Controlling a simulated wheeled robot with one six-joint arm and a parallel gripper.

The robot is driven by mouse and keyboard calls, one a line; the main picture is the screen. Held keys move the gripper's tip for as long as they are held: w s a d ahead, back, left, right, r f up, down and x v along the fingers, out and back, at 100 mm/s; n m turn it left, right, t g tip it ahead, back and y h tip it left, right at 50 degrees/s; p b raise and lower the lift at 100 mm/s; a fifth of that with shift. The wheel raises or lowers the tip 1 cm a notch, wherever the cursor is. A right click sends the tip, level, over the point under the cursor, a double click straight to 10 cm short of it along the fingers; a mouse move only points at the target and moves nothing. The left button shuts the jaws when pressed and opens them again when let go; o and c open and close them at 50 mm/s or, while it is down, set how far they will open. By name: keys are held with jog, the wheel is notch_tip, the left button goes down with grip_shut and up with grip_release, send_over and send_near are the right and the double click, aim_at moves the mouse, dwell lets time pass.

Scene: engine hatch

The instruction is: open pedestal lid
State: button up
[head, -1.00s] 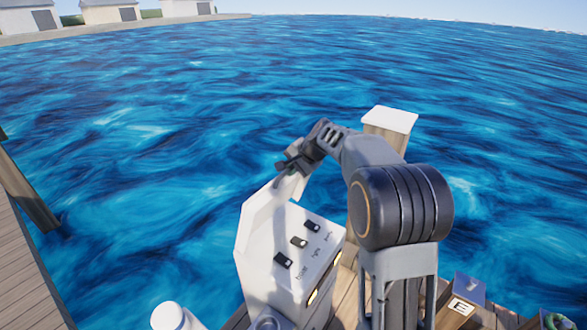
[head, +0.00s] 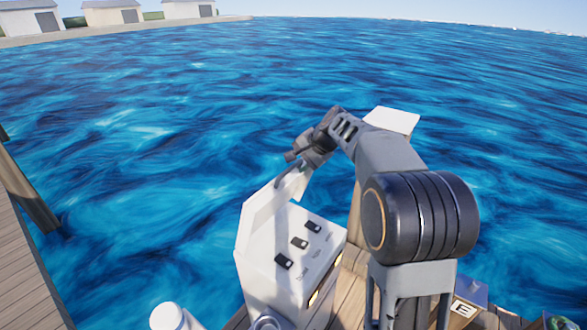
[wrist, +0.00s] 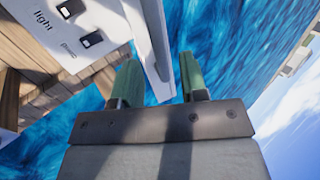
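The white pedestal (head: 283,262) stands below my arm, with several dark switches on its sloped top. Its lid (head: 263,215) stands raised, upright along the panel's far left edge. My gripper (head: 294,172) is at the lid's upper right end. In the wrist view my gripper (wrist: 160,72) has its two green fingers apart. The lid (wrist: 146,40) runs down between them as a thin white panel, near the left finger, with water showing between it and the right finger. I cannot tell whether the left finger touches it. The pedestal panel (wrist: 60,35) shows at upper left.
A pale-topped post (head: 392,120) stands behind my arm. A white rounded object (head: 170,317) is at the bottom left. A box marked E (head: 464,309) lies on the deck at lower right. Water surrounds the deck, and a wooden dock (head: 25,265) is at left.

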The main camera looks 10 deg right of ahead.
jog(key=b+v, duration=0.1)
jog(key=v, duration=0.8)
jog(key=shift+s+d+r, duration=0.1)
jog(key=s+d+f+n+g+h, duration=0.1)
jog(key=s+d+f+n+h, duration=0.15)
jog(key=f, duration=0.45)
jog(key=s+a+f+n, duration=0.2)
jog(key=s, duration=0.5)
jog(key=s+a+f+n+h, duration=0.1)
jog(key=s+f+n, duration=0.1)
jog(key=s, duration=0.5)
jog(key=s+a+f+n+h, duration=0.1)
jog(key=s+a+f+n, duration=0.1)
jog(key=s, duration=0.6)
jog(key=shift+a+f+n, duration=0.35)
jog(key=shift+f+n, duration=0.1)
